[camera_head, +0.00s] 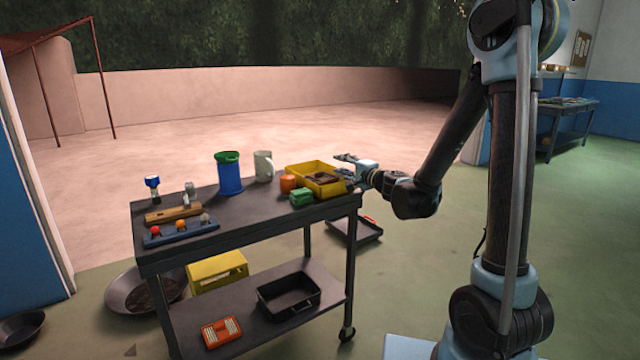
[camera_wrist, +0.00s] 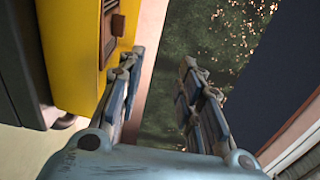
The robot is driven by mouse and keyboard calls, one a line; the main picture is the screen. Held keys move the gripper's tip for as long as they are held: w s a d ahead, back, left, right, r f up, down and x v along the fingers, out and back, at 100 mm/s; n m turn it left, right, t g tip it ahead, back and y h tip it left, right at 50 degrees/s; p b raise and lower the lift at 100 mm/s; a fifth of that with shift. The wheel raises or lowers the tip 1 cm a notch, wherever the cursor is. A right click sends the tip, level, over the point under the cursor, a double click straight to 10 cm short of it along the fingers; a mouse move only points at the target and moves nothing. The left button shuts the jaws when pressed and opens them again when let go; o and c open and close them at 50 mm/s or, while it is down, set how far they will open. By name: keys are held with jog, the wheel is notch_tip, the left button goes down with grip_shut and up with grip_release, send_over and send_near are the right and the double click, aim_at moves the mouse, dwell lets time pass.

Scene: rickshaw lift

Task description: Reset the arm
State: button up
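My gripper (camera_head: 346,160) is at the right end of the dark cart (camera_head: 240,210), beside the yellow bin (camera_head: 328,188) on its top. In the wrist view my gripper (camera_wrist: 160,62) shows its two fingers spread apart, with nothing between them. The yellow bin fills the upper left of the wrist view (camera_wrist: 72,50), close to the left finger; I cannot tell whether they touch. A brown item (camera_head: 322,177) lies in the bin. My arm reaches in from the right.
On the cart top stand a blue bin with a green lid (camera_head: 229,174), a grey mug (camera_head: 263,166), an orange item (camera_head: 288,183) and a green item (camera_head: 301,197). A yellow crate (camera_head: 217,272) and a black tray (camera_head: 289,296) are low down. Floor right of the cart is mostly clear.

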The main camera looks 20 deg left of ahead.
jog(key=shift+v, duration=1.05)
jog(key=s+d+f+n+g+h, duration=0.2)
jog(key=s+d+f+g+h, duration=0.1)
jog(key=s+d, duration=0.7)
jog(key=s+d+f+n+g+h, duration=0.3)
jog(key=s+d+f+h, duration=0.3)
jog(key=s+d, duration=0.5)
jog(key=s+d+f+n+g+h, duration=0.3)
jog(key=s+d+f, duration=0.3)
jog(key=d, duration=1.1)
jog(key=s+h, duration=0.1)
jog(key=s, duration=0.3)
jog(key=shift+s+d+g+h, duration=0.15)
jog(key=shift+s+g+h, duration=0.15)
jog(key=shift+w, duration=0.1)
jog(key=shift+w+f, duration=0.2)
jog(key=shift+w, duration=0.15)
